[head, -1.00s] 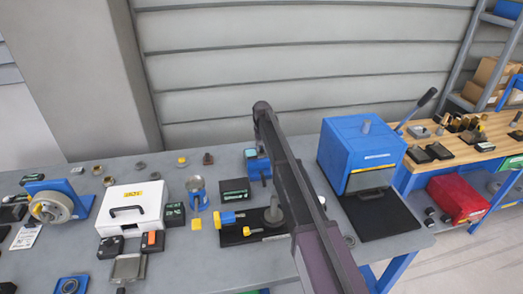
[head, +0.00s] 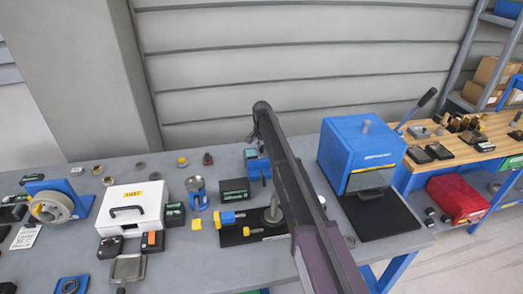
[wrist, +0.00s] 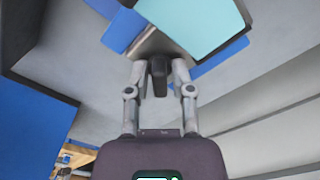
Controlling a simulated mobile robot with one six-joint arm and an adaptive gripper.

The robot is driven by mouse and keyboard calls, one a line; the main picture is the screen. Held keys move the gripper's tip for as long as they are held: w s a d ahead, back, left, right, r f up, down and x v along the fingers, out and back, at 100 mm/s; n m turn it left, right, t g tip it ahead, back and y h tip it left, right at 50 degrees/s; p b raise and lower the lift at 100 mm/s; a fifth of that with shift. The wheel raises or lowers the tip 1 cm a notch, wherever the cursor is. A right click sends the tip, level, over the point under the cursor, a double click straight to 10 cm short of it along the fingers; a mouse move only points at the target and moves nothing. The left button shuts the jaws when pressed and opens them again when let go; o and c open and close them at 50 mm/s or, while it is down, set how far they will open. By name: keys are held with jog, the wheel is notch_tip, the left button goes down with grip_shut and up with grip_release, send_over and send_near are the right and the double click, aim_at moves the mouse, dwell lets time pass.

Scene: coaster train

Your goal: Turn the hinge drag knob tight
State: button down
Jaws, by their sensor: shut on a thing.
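In the wrist view my gripper (wrist: 158,68) is shut on a small dark knob (wrist: 158,82), with one grey finger on each side of it. The knob sits at the edge of a blue device (wrist: 124,30) with a pale teal panel (wrist: 190,22). In the head view the small blue device (head: 258,166) stands towards the back of the grey bench, just left of my arm. My gripper is too small and dark there to make out clearly. The knob's far side is hidden, so how tight it is cannot be told.
A large blue box (head: 350,150) with a black mat stands right of my arm. A dark board (head: 240,234) with blue and yellow parts lies in front of the device. A white case (head: 132,205) and a blue cup stand (head: 197,200) are to the left. A grey wall closes the back.

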dwell(0.6)
jog(key=shift+m, duration=2.2)
jog(key=shift+c, duration=2)
grip_release()
